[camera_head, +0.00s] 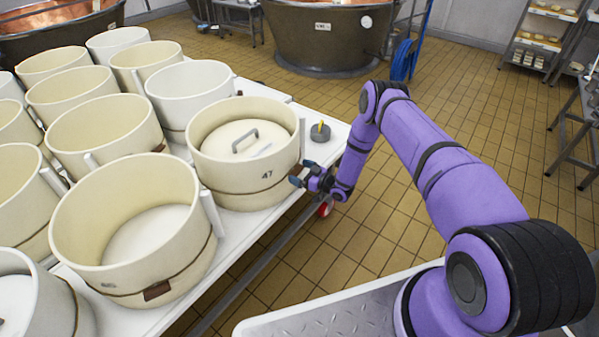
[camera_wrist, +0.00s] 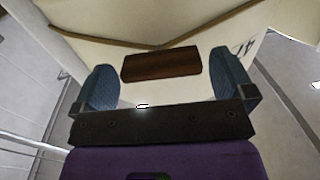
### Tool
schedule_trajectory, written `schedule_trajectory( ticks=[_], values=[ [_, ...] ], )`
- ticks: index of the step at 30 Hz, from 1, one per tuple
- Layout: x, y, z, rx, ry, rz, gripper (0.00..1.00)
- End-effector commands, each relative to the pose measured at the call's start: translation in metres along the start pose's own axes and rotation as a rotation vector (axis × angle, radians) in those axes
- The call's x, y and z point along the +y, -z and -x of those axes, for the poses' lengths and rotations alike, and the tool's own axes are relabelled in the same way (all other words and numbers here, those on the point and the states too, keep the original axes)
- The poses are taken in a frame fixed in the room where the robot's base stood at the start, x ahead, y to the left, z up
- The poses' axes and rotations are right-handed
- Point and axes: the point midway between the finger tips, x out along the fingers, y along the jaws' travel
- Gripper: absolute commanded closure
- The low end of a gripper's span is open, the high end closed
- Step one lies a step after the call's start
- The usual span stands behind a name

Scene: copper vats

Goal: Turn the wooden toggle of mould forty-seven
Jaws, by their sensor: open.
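Mould forty-seven (camera_head: 240,178) is a cream round mould marked 47, standing on the white table near its right edge. A white lid with a grey handle lies inside it. Its wooden toggle (camera_wrist: 160,64) is a dark brown block on the mould's wall below a cord, seen in the wrist view. In the head view the toggle is hidden or too small to tell. My gripper (camera_head: 302,174) is beside the mould's right side. In the wrist view my gripper (camera_wrist: 163,88) is open, with one blue finger on each side of the toggle and a gap to both.
Several other cream moulds (camera_head: 130,235) crowd the white table (camera_head: 265,222) to the left. A small dark round object with a yellow top (camera_head: 320,131) stands behind my gripper. Copper vats (camera_head: 325,35) stand at the back. Tiled floor at right is mostly clear.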

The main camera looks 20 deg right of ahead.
Motion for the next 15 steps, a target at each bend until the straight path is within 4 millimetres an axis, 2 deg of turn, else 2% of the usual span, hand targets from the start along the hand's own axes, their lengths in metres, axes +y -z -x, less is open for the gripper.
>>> schedule_trajectory(
  ticks=[11,12,15],
  values=[
    [-0.0002,0.0001,-0.0064,0.000,-0.001,0.000,0.00],
    [-0.0002,0.0001,-0.0063,0.000,0.000,0.000,0.05],
    [-0.0002,0.0001,-0.0063,0.000,0.000,0.000,0.28]
  ],
)
